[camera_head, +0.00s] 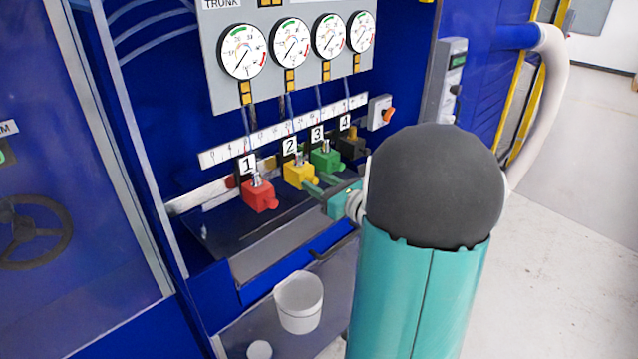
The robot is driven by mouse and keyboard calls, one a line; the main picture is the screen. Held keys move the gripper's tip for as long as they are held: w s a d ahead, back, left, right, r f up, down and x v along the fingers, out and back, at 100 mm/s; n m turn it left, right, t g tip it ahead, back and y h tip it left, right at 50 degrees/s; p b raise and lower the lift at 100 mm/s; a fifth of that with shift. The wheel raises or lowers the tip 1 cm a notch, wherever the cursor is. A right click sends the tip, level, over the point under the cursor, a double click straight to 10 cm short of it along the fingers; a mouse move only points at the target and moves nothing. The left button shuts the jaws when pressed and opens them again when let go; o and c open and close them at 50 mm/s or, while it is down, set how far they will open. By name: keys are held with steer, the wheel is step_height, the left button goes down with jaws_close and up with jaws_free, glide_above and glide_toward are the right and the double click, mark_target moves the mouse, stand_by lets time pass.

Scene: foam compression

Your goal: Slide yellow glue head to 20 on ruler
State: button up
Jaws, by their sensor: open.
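The yellow glue head (299,174), labelled 2, sits on the rail between the red head (259,195), labelled 1, and the green head (326,160), labelled 3. The white ruler (222,153) runs along the panel behind and above the heads. Its numbers are too small to read surely, so I cannot tell the yellow head's reading. My gripper (318,182) is open, with its fingers pointing left toward the yellow head's lower right side. I cannot tell whether a finger touches it.
The dark head (352,143), labelled 4, sits furthest right. Gauges (291,42) hang above. A switch box with an orange knob (389,114) is right of the ruler. A white bucket (299,302) stands below. My arm covers the lower right.

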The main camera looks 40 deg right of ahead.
steer(key=s, duration=1.3)
steer(key=shift+s+d, duration=0.2)
steer(key=shift+s, duration=0.05)
steer(key=w+a+n+g+y, duration=0.3)
steer(key=a+n+g+y, duration=0.6)
steer(key=a+n, duration=1.1)
steer(key=s+a+n+g+h, duration=0.1)
steer(key=s+a+n+h, duration=0.2)
steer(key=a+n, duration=0.3)
steer(key=s+a+r+n+g+h, duration=0.1)
steer(key=s+a+n+g+h, duration=0.1)
steer(key=a+n+h, duration=0.4)
steer(key=s+a+n, duration=0.1)
steer(key=n, duration=0.2)
steer(key=shift+r+n+h, duration=0.25)
steer(key=shift+n+h, duration=0.05)
steer(key=shift+d, duration=0.1)
